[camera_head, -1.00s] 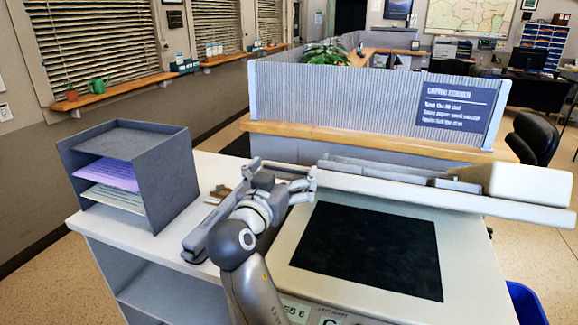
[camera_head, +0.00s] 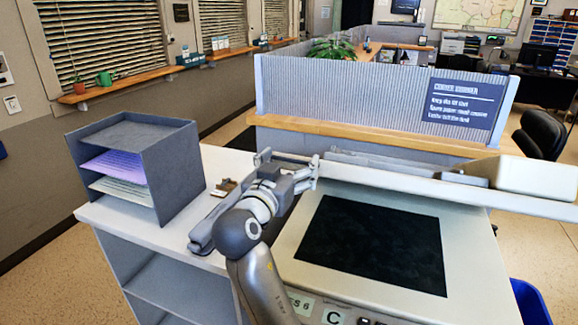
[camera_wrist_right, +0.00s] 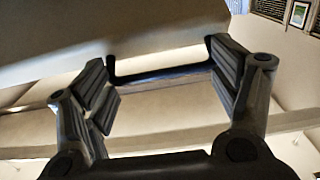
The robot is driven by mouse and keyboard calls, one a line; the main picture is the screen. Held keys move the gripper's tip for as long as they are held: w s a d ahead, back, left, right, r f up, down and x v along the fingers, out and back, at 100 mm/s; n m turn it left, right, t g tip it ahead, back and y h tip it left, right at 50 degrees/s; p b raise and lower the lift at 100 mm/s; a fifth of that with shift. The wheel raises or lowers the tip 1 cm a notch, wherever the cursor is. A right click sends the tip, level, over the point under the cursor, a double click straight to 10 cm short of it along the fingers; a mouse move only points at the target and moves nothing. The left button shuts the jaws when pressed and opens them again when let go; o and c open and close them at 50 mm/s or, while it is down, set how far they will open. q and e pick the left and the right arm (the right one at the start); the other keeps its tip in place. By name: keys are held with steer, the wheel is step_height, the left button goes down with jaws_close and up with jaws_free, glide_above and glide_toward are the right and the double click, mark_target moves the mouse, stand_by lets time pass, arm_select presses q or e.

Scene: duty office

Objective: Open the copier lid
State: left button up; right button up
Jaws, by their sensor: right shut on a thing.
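The copier (camera_head: 300,243) is at the right in the head view, with its dark glass (camera_head: 375,243) uncovered. Its pale lid (camera_head: 430,195) stands raised along the back side of the glass, seen nearly edge-on. My right gripper (camera_head: 316,172) is at the left end of the lid, shut on it. In the right wrist view, the fingers (camera_wrist_right: 165,82) stand apart on either side of a dark handle bar (camera_wrist_right: 190,74), beside the lid's pale surface (camera_wrist_right: 150,35). Exact finger contact is hard to see. My left gripper is not in view.
A grey paper tray stand (camera_head: 175,175) is on the white counter (camera_head: 215,165), left of my right arm. A ribbed partition (camera_head: 350,95) with a wooden ledge and blue sign stands behind the lid. A blue bin (camera_head: 530,300) is at the lower right.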

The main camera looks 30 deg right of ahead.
steer(key=w+d+r+p, duration=0.1)
steer(key=r, duration=0.2)
steer(key=w+d+r+p, duration=0.1)
steer(key=d+r+p, duration=0.1)
steer(key=r, duration=0.1)
steer(key=w+d+r+p, duration=0.1)
steer(key=r+p, duration=0.1)
steer(key=r, duration=0.1)
steer(key=shift+w+d+r, duration=0.2)
steer(key=shift+d+r, duration=0.1)
steer(key=shift+d, duration=0.1)
jaws_close()
steer(key=w+d+r+p, duration=0.5)
steer(key=w+d+r, duration=0.3)
steer(key=d+r, duration=0.2)
steer(key=shift+w+d, duration=0.2)
steer(key=shift+d, duration=0.7)
steer(key=c, duration=0.8)
jaws_free()
steer(key=shift+r, duration=0.1)
